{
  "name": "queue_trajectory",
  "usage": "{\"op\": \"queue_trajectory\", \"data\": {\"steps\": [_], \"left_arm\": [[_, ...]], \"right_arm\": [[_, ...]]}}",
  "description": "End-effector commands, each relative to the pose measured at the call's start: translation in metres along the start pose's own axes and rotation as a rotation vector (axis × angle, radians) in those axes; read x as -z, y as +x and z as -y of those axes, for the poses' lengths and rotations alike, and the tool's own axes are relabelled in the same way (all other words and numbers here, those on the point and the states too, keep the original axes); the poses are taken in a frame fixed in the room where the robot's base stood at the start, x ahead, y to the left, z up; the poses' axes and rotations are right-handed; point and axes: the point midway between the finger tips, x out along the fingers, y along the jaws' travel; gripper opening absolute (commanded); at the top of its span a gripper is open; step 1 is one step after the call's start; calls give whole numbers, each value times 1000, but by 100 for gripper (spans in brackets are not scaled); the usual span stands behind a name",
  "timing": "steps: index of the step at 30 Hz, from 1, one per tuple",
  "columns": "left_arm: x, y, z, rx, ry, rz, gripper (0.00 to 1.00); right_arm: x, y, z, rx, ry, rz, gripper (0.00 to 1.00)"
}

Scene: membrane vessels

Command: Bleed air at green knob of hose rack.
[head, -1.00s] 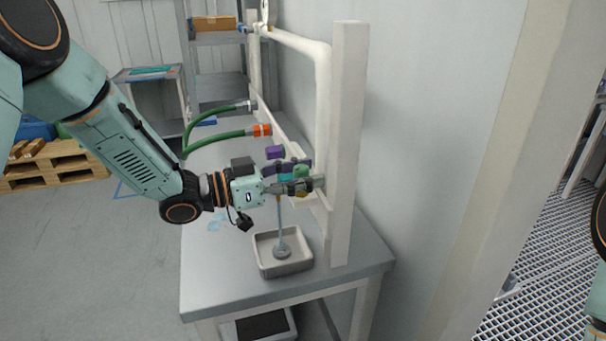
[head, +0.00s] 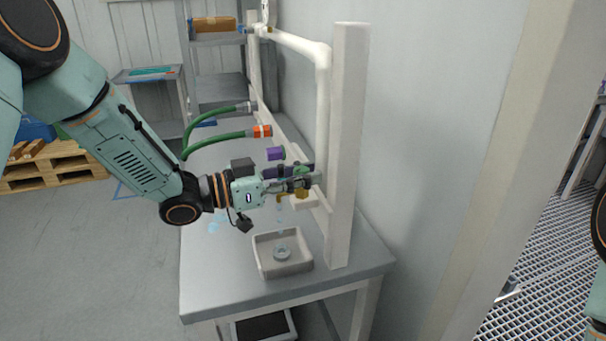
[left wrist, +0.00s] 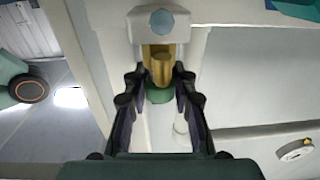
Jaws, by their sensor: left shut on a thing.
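The hose rack (head: 346,150) is a white pipe frame standing on the grey bench. My left gripper (head: 302,182) is at its near post, with its fingers closed around the green knob. In the left wrist view the green knob (left wrist: 158,96) shows between the fingers (left wrist: 158,108), below a brass fitting (left wrist: 160,66). In the head view the knob is mostly hidden by the fingers. A brass outlet (head: 281,198) hangs below the gripper. Broken pale-blue drops fall from it into a grey tray (head: 261,262), where a ring ripple shows. My right gripper is out of view.
Two green hoses reach the rack behind my gripper, one with an orange coupling (head: 262,131). A purple fitting (head: 276,154) sits just behind the gripper. Wet patches lie on the bench (head: 220,285) left of the tray. The bench front is otherwise clear.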

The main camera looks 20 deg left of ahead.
Motion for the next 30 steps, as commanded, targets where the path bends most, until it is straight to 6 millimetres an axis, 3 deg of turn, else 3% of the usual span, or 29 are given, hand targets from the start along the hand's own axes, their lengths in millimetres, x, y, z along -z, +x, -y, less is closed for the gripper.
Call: {"op": "queue_trajectory", "data": {"steps": [21,30], "left_arm": [[-1,2,-2,350,-4,1,0],[-1,0,0,409,-1,3,0]], "right_arm": [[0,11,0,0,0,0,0],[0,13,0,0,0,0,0]]}}
